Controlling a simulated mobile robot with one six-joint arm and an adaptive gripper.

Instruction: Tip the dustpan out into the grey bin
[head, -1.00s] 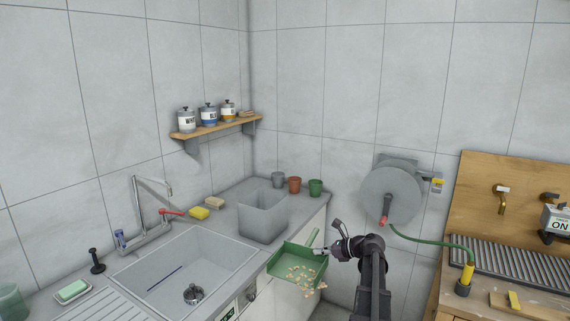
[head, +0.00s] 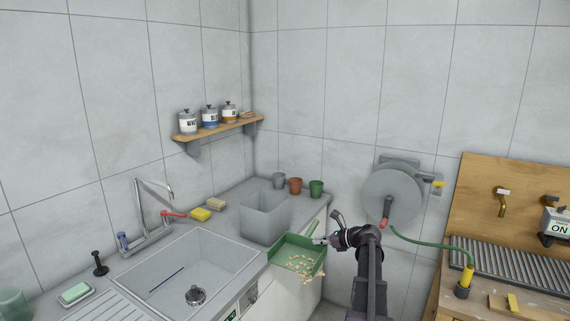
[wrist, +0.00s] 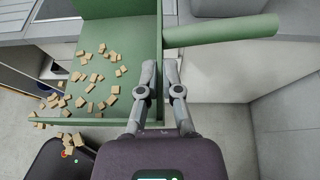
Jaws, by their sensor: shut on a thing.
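The green dustpan (head: 286,248) is in the air just off the counter's front edge, to the lower right of the grey bin (head: 266,220). My gripper (head: 322,240) is shut on the dustpan's side wall; in the wrist view the fingertips (wrist: 160,68) straddle that wall beside the handle (wrist: 225,31). Tan chips (wrist: 104,77) are spread over the pan floor, many towards its lower left. A few show past the pan's edge in the wrist view; whether they are falling I cannot tell. The grey bin stands upright on the counter; its inside bottom is hidden.
The sink (head: 195,270) lies left of the bin. A small grey cup, a terracotta pot (head: 295,186) and a green pot (head: 316,188) stand behind the bin. A hose reel (head: 390,194) hangs on the wall beyond my arm. The space above the bin is clear.

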